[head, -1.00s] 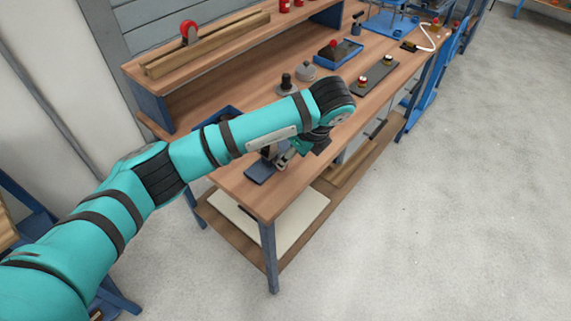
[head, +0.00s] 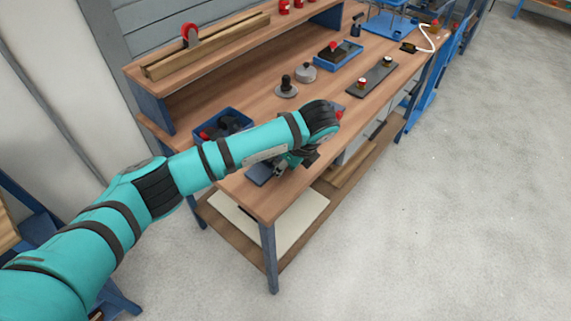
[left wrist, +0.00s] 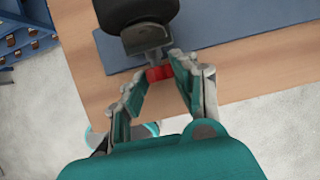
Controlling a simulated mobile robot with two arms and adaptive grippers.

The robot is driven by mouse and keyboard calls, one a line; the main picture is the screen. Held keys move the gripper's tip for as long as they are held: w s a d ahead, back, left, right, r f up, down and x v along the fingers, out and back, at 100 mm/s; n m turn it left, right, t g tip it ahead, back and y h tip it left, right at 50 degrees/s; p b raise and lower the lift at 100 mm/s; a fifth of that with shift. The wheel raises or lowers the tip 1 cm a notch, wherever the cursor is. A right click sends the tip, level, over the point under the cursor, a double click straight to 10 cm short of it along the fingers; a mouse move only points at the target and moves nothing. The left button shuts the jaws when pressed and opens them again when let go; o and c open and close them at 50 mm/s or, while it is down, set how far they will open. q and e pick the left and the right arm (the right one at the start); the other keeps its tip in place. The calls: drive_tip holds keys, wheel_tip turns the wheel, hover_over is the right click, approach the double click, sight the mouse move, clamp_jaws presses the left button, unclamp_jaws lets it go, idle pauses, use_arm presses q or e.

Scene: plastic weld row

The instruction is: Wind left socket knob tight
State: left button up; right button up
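A small red knob (left wrist: 158,73) shows in the left wrist view, under a grey metal bracket with a black body (left wrist: 135,12) above it. My left gripper (left wrist: 157,75) has its two fingers apart, one on each side of the red knob, the right finger closer to it. I cannot tell whether either finger touches it. In the head view my left gripper (head: 292,162) is over the near end of the bench, beside a dark blue base plate (head: 259,174). My arm hides the knob there. My right gripper is not in view.
The wooden bench (head: 245,195) carries a blue bin (head: 222,122) with dark parts, a black-knobbed disc (head: 286,88), a grey round piece (head: 306,72) and a dark strip with red-topped pieces (head: 376,77). The floor at right is clear.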

use_arm(q)
clamp_jaws()
drive_tip(key=g+b, duration=0.1)
drive_tip(key=g+y+b, duration=0.1)
drive_tip(key=b, duration=0.1)
drive_tip(key=shift+w+d+f+m+y, duration=0.2)
drive_tip(key=shift+m+y, duration=0.1)
drive_tip(key=shift+r+g+y+b, duration=0.15)
drive_tip(key=shift+g+y+b, duration=0.25)
drive_tip(key=shift+g+b, duration=0.4)
drive_tip(key=o, duration=0.8)
unclamp_jaws()
drive_tip(key=shift+r, duration=0.15)
drive_tip(key=v, duration=1.2)
drive_tip(key=shift+s, duration=0.1)
